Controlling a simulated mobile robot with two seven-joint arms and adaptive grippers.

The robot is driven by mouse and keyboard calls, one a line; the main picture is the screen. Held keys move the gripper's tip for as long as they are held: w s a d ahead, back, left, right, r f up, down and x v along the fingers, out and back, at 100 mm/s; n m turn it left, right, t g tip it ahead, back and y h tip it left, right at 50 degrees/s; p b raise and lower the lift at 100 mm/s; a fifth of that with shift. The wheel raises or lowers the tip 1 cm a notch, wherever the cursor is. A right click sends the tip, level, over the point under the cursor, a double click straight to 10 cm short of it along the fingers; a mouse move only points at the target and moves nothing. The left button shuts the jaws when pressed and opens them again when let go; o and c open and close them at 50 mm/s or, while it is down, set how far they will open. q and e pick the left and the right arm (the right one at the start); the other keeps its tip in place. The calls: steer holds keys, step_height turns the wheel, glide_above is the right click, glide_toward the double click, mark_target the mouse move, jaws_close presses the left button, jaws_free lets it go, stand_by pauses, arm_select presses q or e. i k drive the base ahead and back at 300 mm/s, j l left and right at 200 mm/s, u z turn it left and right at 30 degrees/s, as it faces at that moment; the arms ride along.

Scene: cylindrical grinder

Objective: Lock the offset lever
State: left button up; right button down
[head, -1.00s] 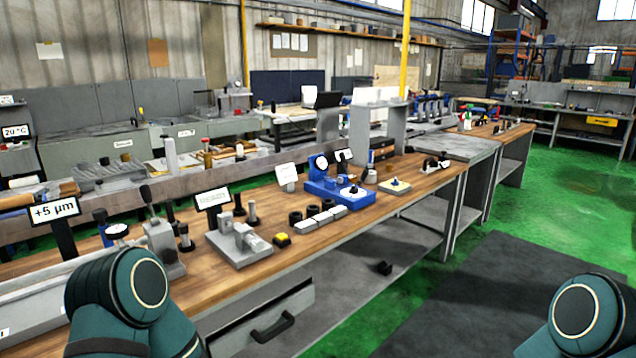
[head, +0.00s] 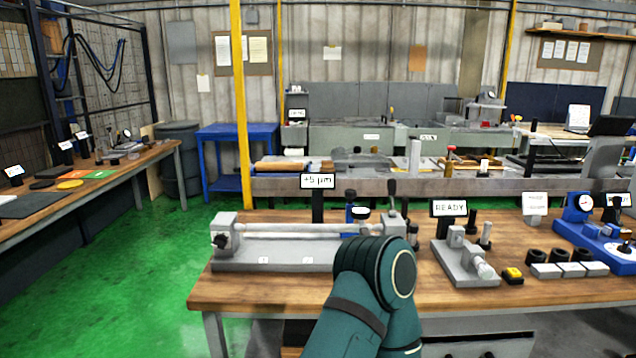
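A grey bench fixture (head: 290,253) with a bar between two end blocks lies on the wooden workbench, left of centre. A dark-handled lever (head: 391,188) stands nearly upright at its right end block; I cannot tell whether this is the offset lever or whether it is locked. A "+5 µm" display (head: 318,181) stands behind the fixture. A teal link of my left arm covers the area in front of the right end block. Neither of my grippers is in view.
A "READY" display (head: 449,208) stands behind a grey measuring fixture (head: 466,262). A yellow-topped button (head: 513,274) and several white blocks lie to its right, near a blue gauge stand (head: 594,235). Green floor (head: 130,270) is clear between this bench and the left bench.

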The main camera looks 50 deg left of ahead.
mark_target(392, 182)
steer(key=j, duration=0.4)
steer(key=i+j, duration=0.15)
steer(key=j, duration=0.7)
steer(key=i, duration=0.05)
